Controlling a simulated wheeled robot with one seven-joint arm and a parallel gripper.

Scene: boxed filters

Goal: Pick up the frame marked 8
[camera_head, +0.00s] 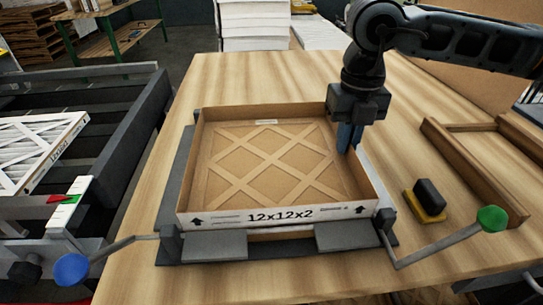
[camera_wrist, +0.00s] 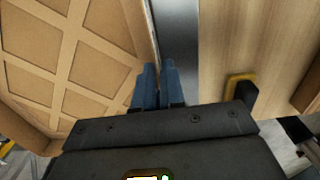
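A square brown cardboard frame (camera_head: 290,217) with a lattice across its inside lies on the wooden table in the head view, in a dark grey fixture. Its white front wall reads "12x12x2"; I cannot make out an 8. Its wall and lattice also show at the left of the wrist view (camera_wrist: 137,25). My gripper (camera_head: 348,138) points down at the frame's right wall. In the wrist view its blue fingers (camera_wrist: 159,72) are close together, one on each side of that wall, and look shut on it. The fingertips are partly hidden by the wall.
The grey fixture (camera_head: 215,247) has levers with a blue knob (camera_head: 71,269) and a green knob (camera_head: 491,219). A black and yellow block (camera_head: 430,199) and brown wooden frames (camera_head: 465,170) lie to the right. A conveyor with a white filter (camera_head: 35,150) stands left. The table's back is clear.

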